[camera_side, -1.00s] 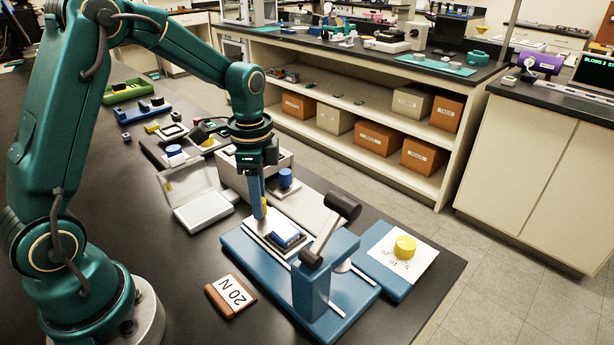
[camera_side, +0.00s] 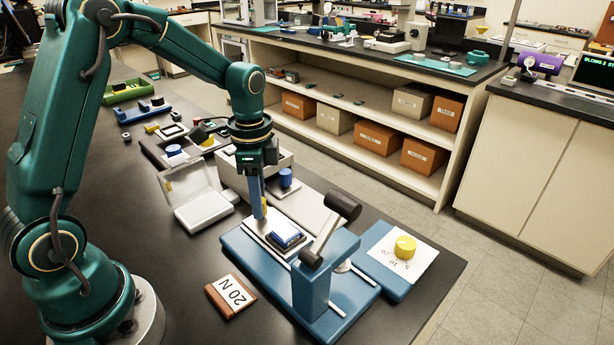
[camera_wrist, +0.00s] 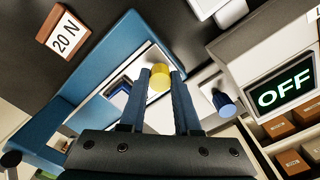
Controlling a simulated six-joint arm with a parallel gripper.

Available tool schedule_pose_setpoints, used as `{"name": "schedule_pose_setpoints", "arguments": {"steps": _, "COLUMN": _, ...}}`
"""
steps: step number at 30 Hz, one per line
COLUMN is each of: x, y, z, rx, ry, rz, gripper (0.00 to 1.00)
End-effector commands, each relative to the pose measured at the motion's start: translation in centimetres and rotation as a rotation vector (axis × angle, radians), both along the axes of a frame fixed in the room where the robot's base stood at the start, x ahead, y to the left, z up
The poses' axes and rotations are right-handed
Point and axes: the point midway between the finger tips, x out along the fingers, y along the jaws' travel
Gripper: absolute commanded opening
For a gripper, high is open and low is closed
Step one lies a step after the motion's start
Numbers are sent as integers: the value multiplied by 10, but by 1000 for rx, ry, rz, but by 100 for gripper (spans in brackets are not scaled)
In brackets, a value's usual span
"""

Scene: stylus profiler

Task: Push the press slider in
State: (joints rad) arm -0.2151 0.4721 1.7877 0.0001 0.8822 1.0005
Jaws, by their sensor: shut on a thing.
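The press has a blue base (camera_side: 240,252), an upright blue frame (camera_side: 312,290) and a lever with a dark cylindrical handle (camera_side: 343,206). The pale slider plate (camera_side: 256,227) lies on the base, with a blue block (camera_side: 287,236) on a dark-edged pad on top. My gripper (camera_side: 260,212) points down at the slider's far end and is shut on a yellow knob there. In the wrist view the yellow knob (camera_wrist: 160,79) sits between the two blue fingertips. The fingers partly hide the knob in the side view.
A yellow dial (camera_side: 404,247) on a blue block stands right of the press. A "20 N" plate (camera_side: 231,297) lies in front. An open clear-lidded case (camera_side: 203,211) is on the left. A blue knob (camera_side: 286,178) stands behind, close to my gripper. The wrist view shows an "OFF" display (camera_wrist: 285,92).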

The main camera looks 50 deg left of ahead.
Motion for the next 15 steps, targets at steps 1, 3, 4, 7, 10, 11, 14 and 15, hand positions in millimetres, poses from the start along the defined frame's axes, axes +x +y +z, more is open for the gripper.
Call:
{"name": "schedule_pose_setpoints", "arguments": {"steps": 1, "x": 0, "y": 0, "z": 1, "rx": 0, "ry": -1, "rz": 0, "gripper": 0}}
{"name": "schedule_pose_setpoints", "arguments": {"steps": 3, "x": 0, "y": 0, "z": 1, "rx": 0, "ry": -1, "rz": 0, "gripper": 0}}
{"name": "schedule_pose_setpoints", "arguments": {"steps": 4, "x": 0, "y": 0, "z": 1, "rx": 0, "ry": -1, "rz": 0, "gripper": 0}}
{"name": "schedule_pose_setpoints", "arguments": {"steps": 7, "x": 0, "y": 0, "z": 1, "rx": 0, "ry": -1, "rz": 0, "gripper": 0}}
{"name": "schedule_pose_setpoints", "arguments": {"steps": 10, "x": 0, "y": 0, "z": 1, "rx": 0, "ry": -1, "rz": 0, "gripper": 0}}
{"name": "schedule_pose_setpoints", "arguments": {"steps": 11, "x": 0, "y": -1, "z": 1, "rx": 0, "ry": -1, "rz": 0, "gripper": 0}}
{"name": "schedule_pose_setpoints", "arguments": {"steps": 14, "x": 1, "y": -8, "z": 1, "rx": 0, "ry": -1, "rz": -4, "gripper": 0}}
{"name": "schedule_pose_setpoints", "arguments": {"steps": 15, "x": 1, "y": -14, "z": 1, "rx": 0, "ry": -1, "rz": -6, "gripper": 0}}
